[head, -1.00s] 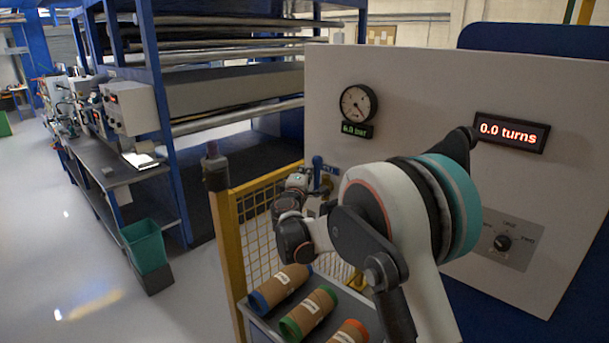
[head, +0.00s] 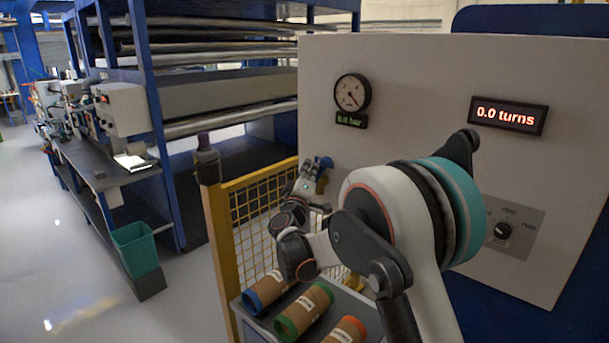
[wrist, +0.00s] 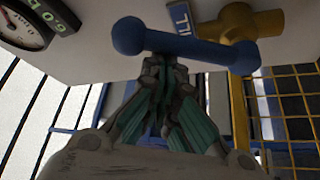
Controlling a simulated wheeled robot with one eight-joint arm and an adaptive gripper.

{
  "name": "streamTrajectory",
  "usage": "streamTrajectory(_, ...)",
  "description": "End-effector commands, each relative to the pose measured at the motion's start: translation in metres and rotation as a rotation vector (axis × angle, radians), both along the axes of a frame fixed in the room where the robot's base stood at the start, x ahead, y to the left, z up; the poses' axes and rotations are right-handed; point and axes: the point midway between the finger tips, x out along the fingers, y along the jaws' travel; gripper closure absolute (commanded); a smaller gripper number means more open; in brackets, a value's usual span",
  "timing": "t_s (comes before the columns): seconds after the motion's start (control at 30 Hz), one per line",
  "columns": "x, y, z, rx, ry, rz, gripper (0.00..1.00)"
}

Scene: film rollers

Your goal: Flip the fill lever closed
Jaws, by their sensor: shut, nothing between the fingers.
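The fill lever (wrist: 190,47) is a blue bar with a round ball end, on a brass-coloured valve body (wrist: 238,22) against the pale panel. In the wrist view it lies across the picture, slightly tilted, beside a blue label (wrist: 181,18) that is partly hidden. My gripper (wrist: 165,68) has its teal-padded fingers together and empty, with the tips right at the bar near its ball end; I cannot tell if they touch. In the head view my gripper (head: 316,172) is up at the panel, largely covering the blue lever (head: 325,163).
A pressure gauge (head: 352,93) and a turns display (head: 508,115) reading 0.0 are on the panel. A yellow mesh guard (head: 255,203) stands left of the arm. Cardboard rolls with coloured ends (head: 303,311) lie below. Open floor is at the left.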

Motion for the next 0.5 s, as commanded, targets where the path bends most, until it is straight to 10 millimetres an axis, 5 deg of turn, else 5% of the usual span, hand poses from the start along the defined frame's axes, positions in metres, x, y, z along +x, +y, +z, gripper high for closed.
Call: streamTrajectory(0.5,-0.021,-0.028,-0.024,0.388,-0.304,0.000,1.00)
